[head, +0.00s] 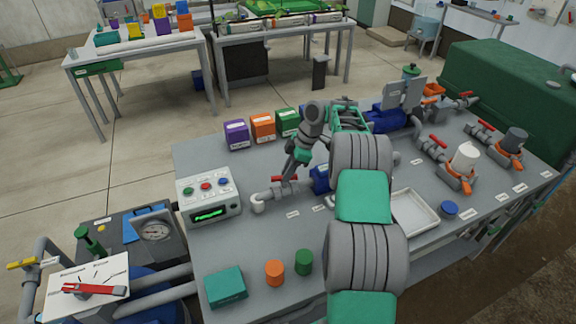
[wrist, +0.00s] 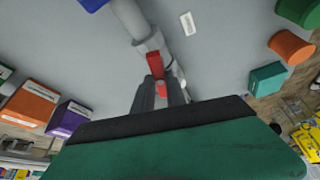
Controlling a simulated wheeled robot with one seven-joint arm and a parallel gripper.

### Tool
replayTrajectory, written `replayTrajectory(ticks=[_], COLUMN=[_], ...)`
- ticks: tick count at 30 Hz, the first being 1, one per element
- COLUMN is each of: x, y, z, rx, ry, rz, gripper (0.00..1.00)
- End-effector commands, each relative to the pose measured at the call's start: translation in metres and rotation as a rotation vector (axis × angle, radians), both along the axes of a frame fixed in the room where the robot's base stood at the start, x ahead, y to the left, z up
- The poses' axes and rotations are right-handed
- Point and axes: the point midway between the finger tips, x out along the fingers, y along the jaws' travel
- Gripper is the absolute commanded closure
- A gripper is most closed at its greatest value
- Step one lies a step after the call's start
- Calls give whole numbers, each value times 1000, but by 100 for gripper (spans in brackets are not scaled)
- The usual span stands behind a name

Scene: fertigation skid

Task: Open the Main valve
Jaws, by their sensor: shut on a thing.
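A red valve handle (head: 283,178) sits on a grey pipe (head: 270,194) at the left part of the skid table, beside a white elbow (head: 257,203). Its label is too small to read, so I cannot confirm its name. My gripper (head: 289,174) reaches down to this handle from above. In the wrist view, the red handle (wrist: 155,63) passes between the two grey fingers of my gripper (wrist: 160,86), which are shut on it. The pipe (wrist: 131,18) runs away beyond it. The fingers and green palm hide part of the handle and elbow.
A control box (head: 209,199) with a green display stands left of the pipe. Purple (head: 236,134), orange (head: 263,127) and green (head: 288,122) boxes stand behind. Other red-handled valves and a white tray (head: 412,212) are to the right.

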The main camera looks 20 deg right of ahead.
Motion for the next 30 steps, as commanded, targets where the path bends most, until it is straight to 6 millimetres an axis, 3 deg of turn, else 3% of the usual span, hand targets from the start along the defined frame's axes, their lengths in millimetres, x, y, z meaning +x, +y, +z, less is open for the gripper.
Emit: replayTrajectory(ticks=[1, 12, 30], x=[1, 2, 3], y=[0, 0, 0], z=[8, 5, 0], rx=[2, 0, 0], ry=[2, 1, 0], rz=[39, 247, 305], gripper=[100, 100, 100])
